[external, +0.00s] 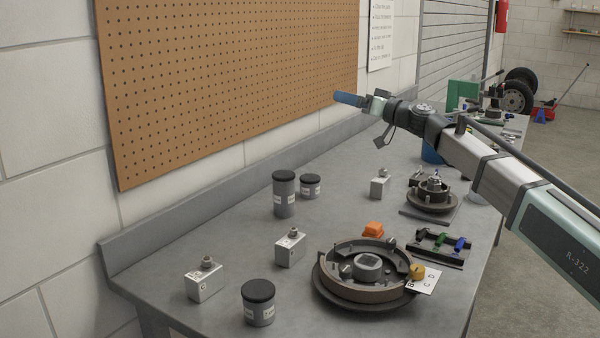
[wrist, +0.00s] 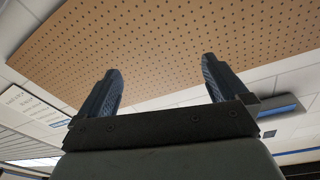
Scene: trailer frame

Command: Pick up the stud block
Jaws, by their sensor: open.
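Three pale grey metal blocks, each with a stud-like knob on top, stand on the bench in the external view: one at front left (external: 205,281), one in the middle (external: 290,249) and one farther back (external: 380,186). I cannot tell which is the stud block. My gripper (external: 347,99) is raised well above the bench, pointing left towards the pegboard. Its two blue fingers are apart and empty in the wrist view (wrist: 160,78). No block shows in the wrist view.
A brown pegboard (external: 230,75) hangs behind the grey bench (external: 240,235). Dark-lidded jars (external: 284,197) stand among the blocks. A large brake drum (external: 335,293), an orange piece (external: 373,229) and a smaller hub (external: 432,202) occupy the bench's right side. Bare bench lies between the blocks.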

